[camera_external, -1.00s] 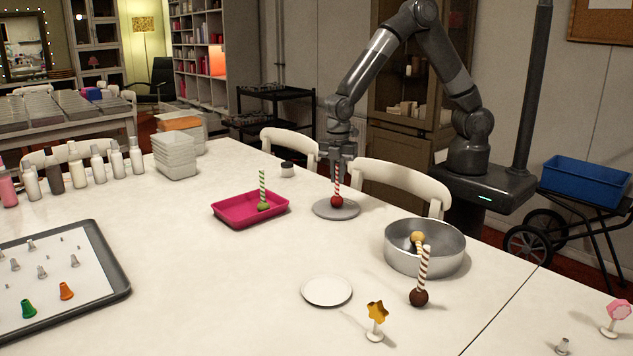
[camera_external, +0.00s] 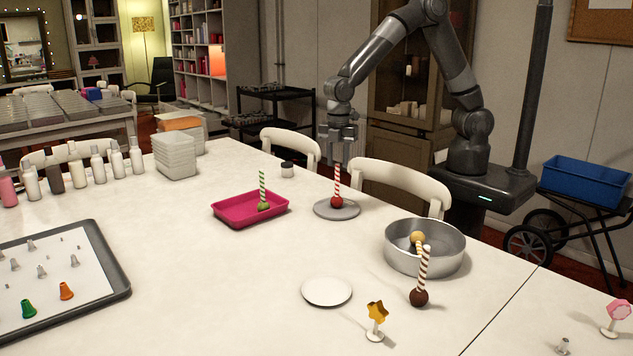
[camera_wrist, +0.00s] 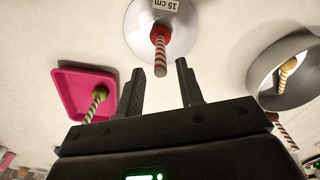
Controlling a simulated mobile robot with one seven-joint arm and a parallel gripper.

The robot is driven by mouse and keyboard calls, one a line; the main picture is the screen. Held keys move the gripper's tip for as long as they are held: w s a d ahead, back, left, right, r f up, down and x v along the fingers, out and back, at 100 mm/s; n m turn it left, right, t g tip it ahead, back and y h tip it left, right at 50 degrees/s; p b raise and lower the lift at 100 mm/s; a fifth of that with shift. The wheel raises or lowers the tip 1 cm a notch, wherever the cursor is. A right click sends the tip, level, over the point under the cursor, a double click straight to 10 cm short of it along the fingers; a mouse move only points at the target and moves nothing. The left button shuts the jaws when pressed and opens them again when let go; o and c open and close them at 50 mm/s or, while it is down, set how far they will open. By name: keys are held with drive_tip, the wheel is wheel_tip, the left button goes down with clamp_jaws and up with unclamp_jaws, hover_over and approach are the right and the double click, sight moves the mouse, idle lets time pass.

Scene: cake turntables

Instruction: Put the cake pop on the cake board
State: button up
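A red cake pop with a red-and-white striped stick (camera_external: 337,190) stands upright on a round grey board (camera_external: 322,212). In the wrist view the board (camera_wrist: 138,38) bears a "15 cm" label, and the red pop (camera_wrist: 160,50) is on it. Other cake pops: a green one (camera_external: 263,200) in a pink tray (camera_external: 235,219), a yellow one (camera_external: 417,238) in a round metal pan (camera_external: 420,263), and a brown one (camera_external: 420,293) on the table.
A white round plate or board (camera_external: 327,291) lies empty near the front. A gold star on a stand (camera_external: 376,315) is beside it. A dark-rimmed tray of nozzles (camera_external: 112,262) is at left. The table's middle left is clear.

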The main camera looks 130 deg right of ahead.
wheel_tip(320, 180, up, 7)
drive_tip(key=shift+f, duration=0.2)
drive_tip(key=s+a+r+m+t+h, duration=0.1)
drive_tip(key=s+a+r+m+t, duration=0.3)
drive_tip(key=s+a+r, duration=1.05)
drive_tip(key=s+a+f+m+t+y, duration=0.1)
drive_tip(key=s+a, duration=0.2)
drive_tip(key=s, duration=0.7)
drive_tip(key=shift+s+a+f+t, duration=0.25)
drive_tip(key=shift+a+f+t, duration=0.05)
